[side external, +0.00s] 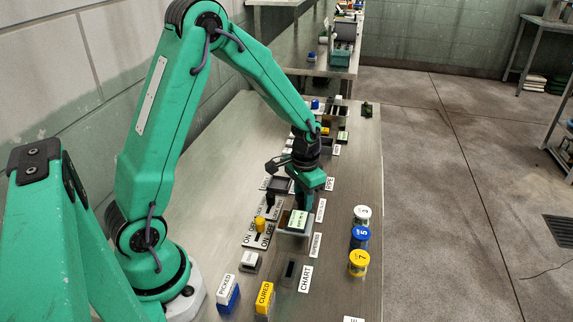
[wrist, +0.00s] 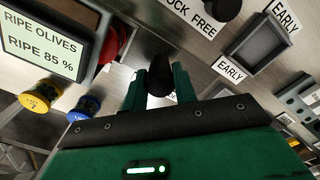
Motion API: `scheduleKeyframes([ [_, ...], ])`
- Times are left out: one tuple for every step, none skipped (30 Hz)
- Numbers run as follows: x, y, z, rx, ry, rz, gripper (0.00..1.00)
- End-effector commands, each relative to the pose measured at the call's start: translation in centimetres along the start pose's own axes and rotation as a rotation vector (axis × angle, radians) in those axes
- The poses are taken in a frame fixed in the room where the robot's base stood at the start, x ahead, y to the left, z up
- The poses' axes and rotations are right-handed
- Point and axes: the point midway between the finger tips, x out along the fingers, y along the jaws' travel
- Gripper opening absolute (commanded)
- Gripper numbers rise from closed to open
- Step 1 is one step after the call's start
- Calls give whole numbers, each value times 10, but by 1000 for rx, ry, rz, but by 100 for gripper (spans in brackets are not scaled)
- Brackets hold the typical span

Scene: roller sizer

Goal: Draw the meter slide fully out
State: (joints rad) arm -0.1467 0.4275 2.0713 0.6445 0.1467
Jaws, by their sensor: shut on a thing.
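My gripper (side external: 303,203) reaches down to the panel on the bench, just behind the small display. In the wrist view its two green fingers (wrist: 160,84) are shut on a dark rounded knob (wrist: 160,72), which shows between and beyond the tips. The knob seems to be the meter slide's handle, but no label for it is readable. How far the slide stands out cannot be told, as the fingers and palm hide its lower part. The display (side external: 297,220), reading "RIPE OLIVES RIPE 85 %" in the wrist view (wrist: 50,42), stands close by.
A black lever (side external: 270,197) stands at the lock/free plate and a yellow one (side external: 260,224) at on/off. A red button (wrist: 112,42) is beside the display. Jars (side external: 359,262) stand on the right. PICKED (side external: 228,292) and CURED (side external: 264,298) blocks stand at the front.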

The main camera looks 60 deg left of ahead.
Motion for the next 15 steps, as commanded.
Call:
scheduleKeyframes([
  [0, -6, -7, -3, 2, 0, 0],
  [0, -10, -10, -2, 3, 0, 0],
  [0, -14, -15, -3, 3, 0, 0],
  [0, -17, -18, -3, 3, 0, 0],
  [0, -20, -21, -3, 2, 0, 0],
  [0, -25, -26, -2, 4, -1, 0],
  [0, -28, -29, -2, 4, -1, 0],
  [0, -31, -32, -3, 4, -1, 0],
  [0, -35, -36, -3, 3, -1, 0],
  [0, -38, -40, -2, 5, -1, 0],
  [0, -42, -43, -2, 5, -1, 0],
  [0, -46, -47, -2, 5, -1, 0],
  [0, -48, -49, -2, 4, -1, 0],
  [-1, -50, -52, -2, 5, -1, 0],
  [0, -53, -54, -1, 5, -1, 0],
])
